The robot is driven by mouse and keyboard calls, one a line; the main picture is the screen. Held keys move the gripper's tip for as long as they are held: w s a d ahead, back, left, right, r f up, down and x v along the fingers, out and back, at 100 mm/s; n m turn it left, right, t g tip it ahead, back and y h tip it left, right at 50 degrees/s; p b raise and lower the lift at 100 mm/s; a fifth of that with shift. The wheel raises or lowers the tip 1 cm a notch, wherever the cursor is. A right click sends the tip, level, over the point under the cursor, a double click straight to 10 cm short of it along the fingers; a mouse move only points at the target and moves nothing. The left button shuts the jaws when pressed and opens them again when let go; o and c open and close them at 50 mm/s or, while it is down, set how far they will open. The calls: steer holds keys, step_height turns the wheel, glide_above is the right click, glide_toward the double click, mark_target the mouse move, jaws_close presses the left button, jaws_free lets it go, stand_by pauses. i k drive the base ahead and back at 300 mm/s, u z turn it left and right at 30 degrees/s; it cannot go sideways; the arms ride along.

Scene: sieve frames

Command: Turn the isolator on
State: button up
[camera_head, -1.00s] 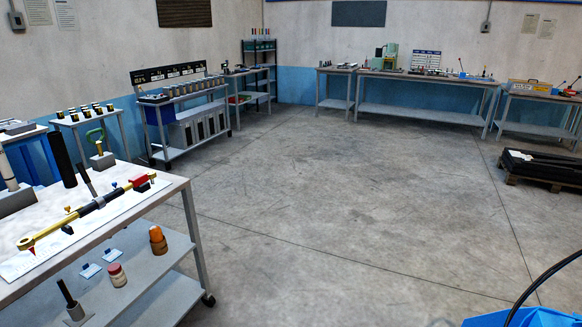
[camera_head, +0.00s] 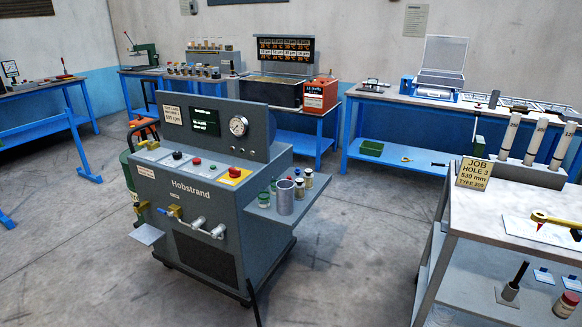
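A grey machine marked Hobstrand (camera_head: 189,187) stands on the floor at centre left. On its sloping top, at the right end, a red knob on a yellow plate (camera_head: 235,173) looks like an isolator switch; which way it is turned is too small to tell. The upright panel behind has a lit dark screen with green text (camera_head: 206,122) and a round gauge (camera_head: 239,125). My gripper is not in view.
A bench with a "JOB HOLE 3" sign (camera_head: 474,174) stands at the right. The machine's side shelf (camera_head: 265,212) holds a metal cup and small jars. Blue-legged benches line the back wall. Open concrete floor (camera_head: 345,250) lies between machine and right bench.

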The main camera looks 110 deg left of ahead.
mark_target(235, 173)
steer(key=u, duration=4.05)
steer(key=i, duration=2.4)
steer(key=z, duration=0.1)
